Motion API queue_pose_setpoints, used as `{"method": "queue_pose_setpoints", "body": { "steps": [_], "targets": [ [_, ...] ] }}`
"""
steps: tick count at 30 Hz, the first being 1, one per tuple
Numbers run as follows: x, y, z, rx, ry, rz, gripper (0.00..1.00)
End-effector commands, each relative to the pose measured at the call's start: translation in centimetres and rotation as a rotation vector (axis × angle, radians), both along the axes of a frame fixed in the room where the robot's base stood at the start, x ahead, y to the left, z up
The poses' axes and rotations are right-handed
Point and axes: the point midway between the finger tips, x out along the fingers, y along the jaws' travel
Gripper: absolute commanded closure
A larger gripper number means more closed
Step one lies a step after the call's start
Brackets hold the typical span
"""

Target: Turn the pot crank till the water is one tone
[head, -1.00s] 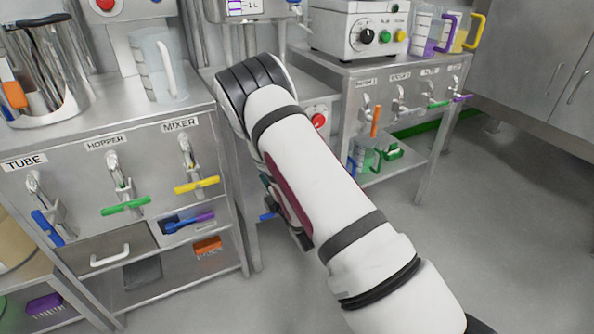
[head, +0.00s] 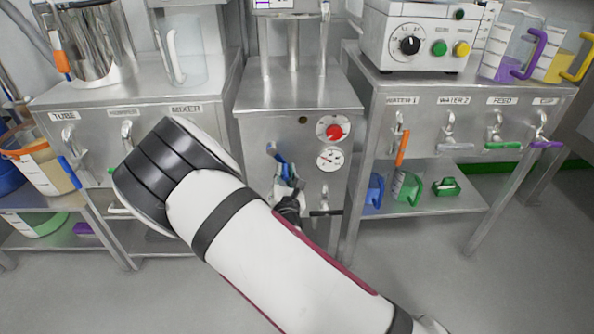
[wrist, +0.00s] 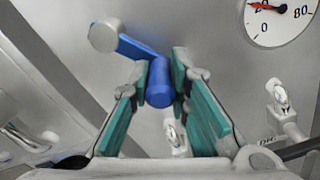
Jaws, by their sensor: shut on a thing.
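The blue pot crank (head: 284,160) stands out from the front of the steel cabinet (head: 300,98) in the middle of the head view. In the wrist view the crank's blue handle (wrist: 159,85) sits between my gripper's teal-padded fingers, with its blue arm running up left to a round grey hub (wrist: 104,36). My gripper (wrist: 165,92) is shut on this handle. In the head view my gripper (head: 288,185) shows small beside the crank, partly behind my forearm. No water is visible inside the pot.
A red button (head: 335,131) and a dial gauge (head: 329,159) are right of the crank. A small tap with a dark lever (head: 325,210) is below. Labelled valves, including an orange-handled one (head: 402,148), line the right bench. Jugs stand on both benches. The floor at right is clear.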

Motion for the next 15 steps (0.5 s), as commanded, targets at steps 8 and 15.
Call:
{"method": "queue_pose_setpoints", "body": {
  "steps": [8,15],
  "targets": [
    [0.0,-0.9,0.7,-0.201,-0.002,-0.005,1.0],
    [0.1,-1.4,1.2,-0.293,-0.007,-0.007,1.0]
  ]
}}
